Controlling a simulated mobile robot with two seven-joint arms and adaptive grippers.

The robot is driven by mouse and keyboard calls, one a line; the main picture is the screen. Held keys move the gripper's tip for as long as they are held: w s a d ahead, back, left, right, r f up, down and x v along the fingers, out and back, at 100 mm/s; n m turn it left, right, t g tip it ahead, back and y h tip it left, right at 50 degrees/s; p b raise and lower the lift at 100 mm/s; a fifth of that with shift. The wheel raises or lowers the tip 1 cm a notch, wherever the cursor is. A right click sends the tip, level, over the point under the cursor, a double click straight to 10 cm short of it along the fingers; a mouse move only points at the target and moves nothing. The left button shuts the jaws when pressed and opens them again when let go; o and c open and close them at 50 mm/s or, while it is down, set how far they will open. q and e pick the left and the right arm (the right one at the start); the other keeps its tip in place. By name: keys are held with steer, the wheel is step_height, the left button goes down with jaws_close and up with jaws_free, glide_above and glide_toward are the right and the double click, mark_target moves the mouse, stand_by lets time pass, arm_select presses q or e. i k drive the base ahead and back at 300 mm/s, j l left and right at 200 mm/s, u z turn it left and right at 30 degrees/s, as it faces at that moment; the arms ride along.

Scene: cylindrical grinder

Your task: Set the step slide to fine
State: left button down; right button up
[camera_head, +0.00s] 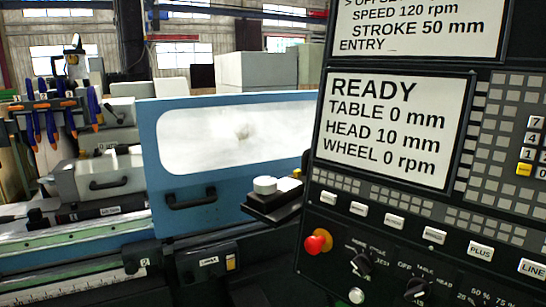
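I cannot tell for sure which part is the step slide. A small dark box (207,262) with a pale label is mounted low on the machine front, below the blue door; its lettering is too small to read. The control panel (312,207) fills the right side, with a screen (389,128) reading READY, TABLE 0 mm, HEAD 10 mm, WHEEL 0 rpm. Rotary knobs (416,288) sit along its lower edge, with labels only partly legible. Neither of my grippers is in view.
The blue door (180,217) with a window and dark handle (191,198) is left of the panel. A dark ledge (272,208) carrying white pieces juts out beside the panel. A red emergency button (318,242) is on the panel. Blue-handled tools (52,125) hang at left.

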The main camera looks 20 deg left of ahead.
mark_target(298, 173)
steer(key=j+z, duration=0.5)
steer(key=j, duration=2.05)
